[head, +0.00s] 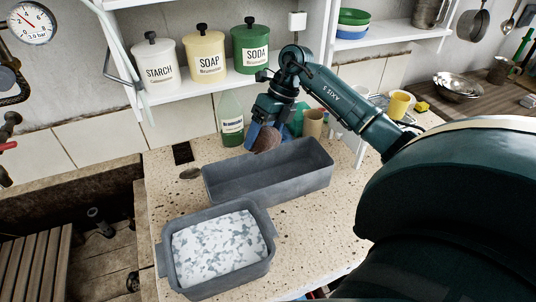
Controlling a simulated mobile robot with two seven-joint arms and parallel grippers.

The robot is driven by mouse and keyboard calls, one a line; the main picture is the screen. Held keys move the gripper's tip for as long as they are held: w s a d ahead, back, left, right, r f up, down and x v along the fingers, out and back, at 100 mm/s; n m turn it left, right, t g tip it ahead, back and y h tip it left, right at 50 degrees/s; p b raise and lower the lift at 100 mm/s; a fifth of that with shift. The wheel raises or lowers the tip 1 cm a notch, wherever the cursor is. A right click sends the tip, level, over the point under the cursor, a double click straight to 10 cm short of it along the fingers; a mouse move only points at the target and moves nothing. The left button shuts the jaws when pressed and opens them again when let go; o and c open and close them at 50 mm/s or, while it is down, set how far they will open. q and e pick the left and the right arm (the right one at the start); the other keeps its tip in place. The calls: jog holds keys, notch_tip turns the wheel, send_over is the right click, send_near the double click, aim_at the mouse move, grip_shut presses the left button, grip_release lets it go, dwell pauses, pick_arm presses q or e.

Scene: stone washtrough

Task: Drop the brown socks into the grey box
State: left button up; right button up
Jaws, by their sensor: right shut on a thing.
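My right gripper (262,132) points down over the back edge of the long grey box (303,186). It is shut on the brown socks (267,140), a rounded dark brown bundle partly hidden by the blue fingers. The bundle hangs near the box's back rim; I cannot tell whether it touches the rim. The part of the box's inside that shows is empty. My left gripper is not in view.
A grey tub (264,262) with white and grey speckled contents stands in front of the box. A green bottle (231,128) and a tan cup (313,123) stand behind it. A shelf with canisters (204,54) hangs above. Speckled counter (310,235) is free at the front right.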

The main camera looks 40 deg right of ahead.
aim_at(277, 128)
jog(key=d+m, duration=0.1)
jog(key=d, duration=0.1)
jog(key=d+m+t, duration=0.1)
jog(key=shift+s+d+m+h, duration=0.2)
jog(key=shift+s+m+h, duration=0.1)
jog(key=shift+s, duration=0.05)
jog(key=shift+f, duration=0.35)
pick_arm(q)
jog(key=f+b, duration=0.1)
jog(key=b, duration=0.2)
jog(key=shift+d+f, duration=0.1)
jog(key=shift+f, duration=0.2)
pick_arm(e)
notch_tip(277, 128, down, 4)
pick_arm(q)
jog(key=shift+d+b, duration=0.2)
jog(key=shift+b, duration=0.3)
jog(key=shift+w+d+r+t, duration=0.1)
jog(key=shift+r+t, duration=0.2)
pick_arm(e)
jog(key=shift+f, duration=0.5)
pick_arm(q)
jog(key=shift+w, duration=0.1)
pick_arm(e)
jog(key=o, duration=1.1)
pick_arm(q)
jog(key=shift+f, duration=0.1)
pick_arm(e)
jog(key=shift+r, duration=0.1)
